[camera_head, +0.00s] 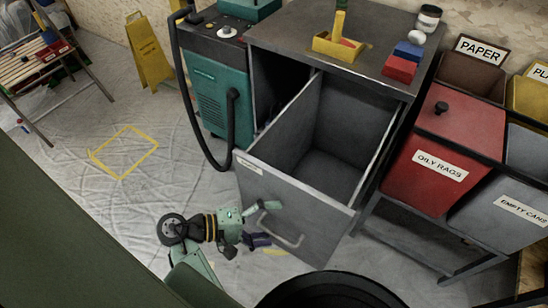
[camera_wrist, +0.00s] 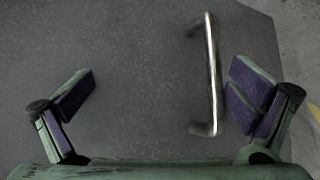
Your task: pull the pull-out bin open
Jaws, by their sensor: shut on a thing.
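The pull-out bin (camera_head: 295,212) is a grey metal drawer in a grey cabinet. It stands far out, its empty inside showing from above. Its front carries a bent metal bar handle (camera_head: 283,232), which also shows in the wrist view (camera_wrist: 212,75). My gripper (camera_head: 262,222) is at the bin front. In the wrist view my gripper's (camera_wrist: 165,97) purple-padded fingers are wide apart, one on each side of the handle. The handle lies close to the right finger, with a wide gap to the left finger. I cannot tell whether the right pad touches it.
A yellow tray (camera_head: 338,48), red and blue blocks and a jar stand on the cabinet top (camera_head: 300,25). A teal machine (camera_head: 208,88) with a black hose is at left. A red oily-rags bin (camera_head: 440,150) is at right. A black round rim (camera_head: 328,285) is in front.

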